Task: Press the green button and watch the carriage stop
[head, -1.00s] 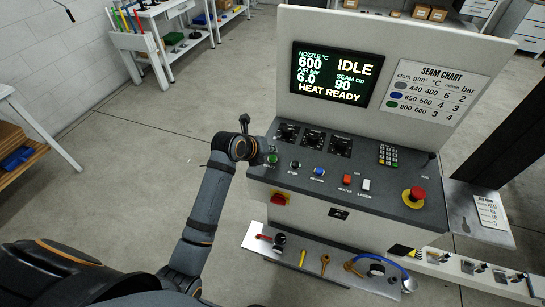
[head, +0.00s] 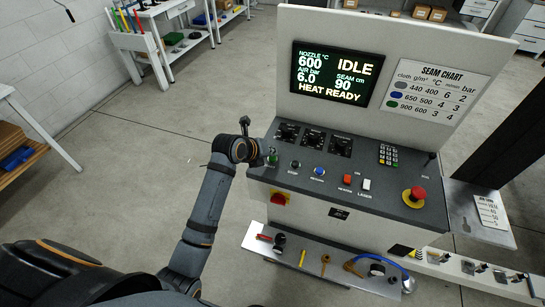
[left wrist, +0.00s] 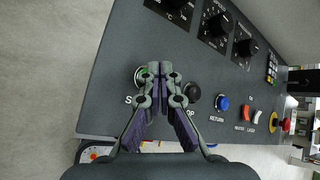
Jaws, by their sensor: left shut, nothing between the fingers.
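The green button (head: 272,160) is at the left end of the dark control panel (head: 384,196). In the left wrist view the green button (left wrist: 140,77) shows at the left edge of my fingertips, which hide part of it. My left gripper (left wrist: 160,70) is shut and empty, with its tips over or beside that button. In the head view my left gripper (head: 266,153) is at the panel's left edge, next to the button. I cannot tell whether the tips touch it. The screen (head: 336,73) reads IDLE and HEAT READY. I cannot make out the carriage. My right gripper is not in view.
Right of the green button are a black stop button (head: 295,164), a blue button (head: 319,172), red and white switches and a red emergency stop (head: 417,194). Dials (head: 313,140) sit behind. A tool shelf (head: 320,262) runs below.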

